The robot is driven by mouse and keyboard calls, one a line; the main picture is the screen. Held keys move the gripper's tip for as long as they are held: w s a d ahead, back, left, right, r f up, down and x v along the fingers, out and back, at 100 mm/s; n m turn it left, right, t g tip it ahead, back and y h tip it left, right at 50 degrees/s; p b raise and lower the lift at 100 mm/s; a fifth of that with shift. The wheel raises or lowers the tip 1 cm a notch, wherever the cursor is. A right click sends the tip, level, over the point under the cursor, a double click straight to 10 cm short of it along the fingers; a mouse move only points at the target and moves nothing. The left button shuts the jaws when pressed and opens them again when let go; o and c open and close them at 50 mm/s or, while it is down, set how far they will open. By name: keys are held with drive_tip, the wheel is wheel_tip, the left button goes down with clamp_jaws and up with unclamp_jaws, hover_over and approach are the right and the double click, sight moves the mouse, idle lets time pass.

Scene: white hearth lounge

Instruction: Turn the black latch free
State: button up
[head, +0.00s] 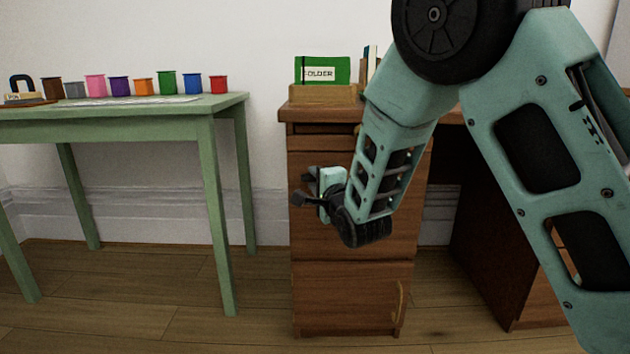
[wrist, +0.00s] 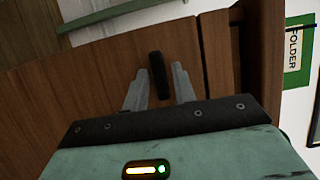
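The black latch (wrist: 157,75) is a short dark bar on the brown wooden front of the desk's drawer cabinet (head: 345,290). In the wrist view it stands nearly upright, leaning slightly. My gripper (wrist: 161,69) is open, with one grey finger on each side of the latch and a narrow gap showing on both sides. In the head view my gripper (head: 307,186) is at the upper part of the cabinet front, pointing left. I cannot make out the latch there; my gripper and arm cover that area.
A green folder (head: 335,70) stands in a wooden holder on the desk top. A green table (head: 215,103) on the left bears several coloured pots and a padlock-like item (head: 22,88). Floor between table and desk is clear. A curved handle (head: 400,302) is on the lower cabinet front.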

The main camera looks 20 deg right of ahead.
clamp_jaws()
drive_tip(key=shift+r+p, duration=0.15)
drive_tip(key=shift+p, duration=0.3)
drive_tip(key=n+g+h+p, duration=0.1)
drive_tip(key=n+h+p, duration=0.1)
drive_tip(key=n+p, duration=0.2)
drive_tip(key=n+g+h+p, duration=0.2)
drive_tip(key=n+p, duration=0.2)
drive_tip(key=p, duration=0.7)
drive_tip(key=n+g+h+p, duration=0.1)
drive_tip(key=n+g+p, duration=0.1)
drive_tip(key=n+p, duration=0.3)
drive_tip(key=shift+a+r+h+p, duration=0.25)
drive_tip(key=shift+h+p, duration=0.15)
drive_tip(key=shift+p, duration=0.9)
drive_tip(key=shift+w+f+n, duration=0.1)
drive_tip(key=shift+n, duration=0.2)
